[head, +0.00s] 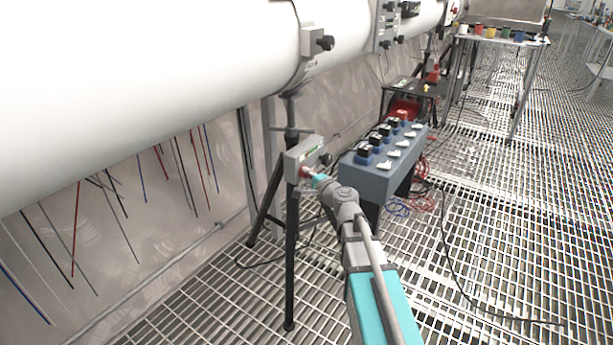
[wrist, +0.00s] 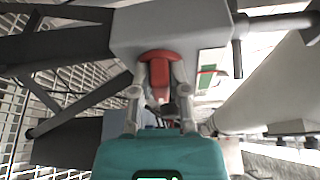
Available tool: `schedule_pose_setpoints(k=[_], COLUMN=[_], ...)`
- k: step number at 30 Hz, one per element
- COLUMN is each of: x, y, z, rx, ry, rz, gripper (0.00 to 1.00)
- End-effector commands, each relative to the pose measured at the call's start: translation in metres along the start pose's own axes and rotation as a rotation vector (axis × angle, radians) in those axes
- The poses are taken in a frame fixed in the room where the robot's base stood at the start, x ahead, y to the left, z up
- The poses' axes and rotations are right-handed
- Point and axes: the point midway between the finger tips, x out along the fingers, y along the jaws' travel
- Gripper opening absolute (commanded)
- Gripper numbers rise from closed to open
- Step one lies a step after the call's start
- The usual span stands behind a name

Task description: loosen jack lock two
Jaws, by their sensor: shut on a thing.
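A jack on dark tripod legs (head: 291,255) stands under the large white pipe. A grey lock box (head: 296,160) with a small green label sits on its post, and it fills the top middle of the wrist view (wrist: 130,35). A red lock handle (wrist: 158,62) sticks out of the box toward my gripper. My gripper (wrist: 160,85) is shut on the red handle, one finger on each side. In the head view my gripper (head: 314,180) reaches the box's front and mostly hides the handle. The label is too small to read.
A blue-grey console (head: 385,170) with several black and white switches stands close right of my gripper. The white pipe (head: 150,80) runs overhead, with coloured wires (head: 75,230) hanging behind. A cable (head: 445,250) lies on the grated floor. Open floor (head: 520,220) is at the right.

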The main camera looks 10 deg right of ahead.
Motion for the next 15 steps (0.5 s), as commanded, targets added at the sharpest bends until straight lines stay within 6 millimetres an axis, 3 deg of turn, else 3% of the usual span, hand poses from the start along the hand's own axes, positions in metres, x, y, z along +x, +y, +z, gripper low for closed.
schedule_pose_setpoints(k=[4,5,10,15], x=[-0.0004,-0.0004,-0.0003,-0.0002], y=[0.0006,0.0006,0.0004,0.0002], z=[0.0015,0.0015,0.0010,0.0006], rx=[0.000,0.000,0.001,0.001], ry=[-0.004,-0.004,-0.003,-0.002], rz=[0.002,0.002,0.001,0.001], gripper=[0.00,0.23,0.55,0.56])
